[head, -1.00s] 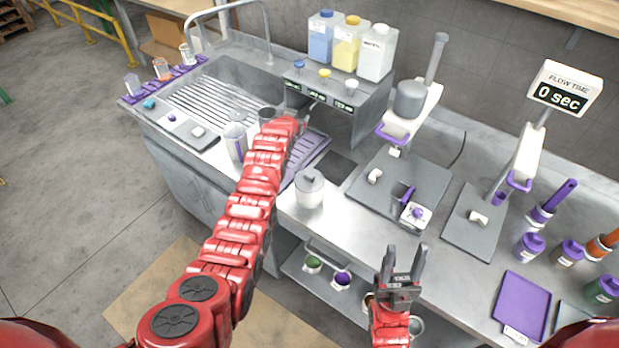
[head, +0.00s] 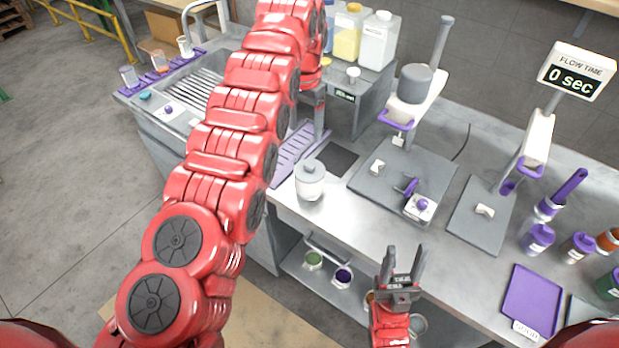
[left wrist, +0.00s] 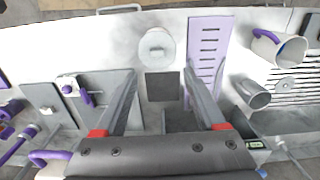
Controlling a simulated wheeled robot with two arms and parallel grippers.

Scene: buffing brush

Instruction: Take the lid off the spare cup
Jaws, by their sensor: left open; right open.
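A white lidded cup with a small knob on its lid (head: 310,180) stands upright on the steel bench, which fits the spare cup. The left wrist view shows it from above (left wrist: 156,46), just beyond the fingertips and between their lines. My left gripper (left wrist: 160,76) is open and empty, above the bench behind the cup and apart from it. In the head view my left gripper (head: 320,128) is partly hidden by its own arm. My right gripper (head: 404,256) is open and empty, in front of the bench edge with its fingers pointing up.
A purple slotted mat (head: 294,152) and a dark square plate (head: 338,158) lie near the cup. A stand with a grey cup (head: 415,84) is to the right. In the left wrist view a purple-handled mug (left wrist: 281,48) and a grey cup (left wrist: 252,94) lie right.

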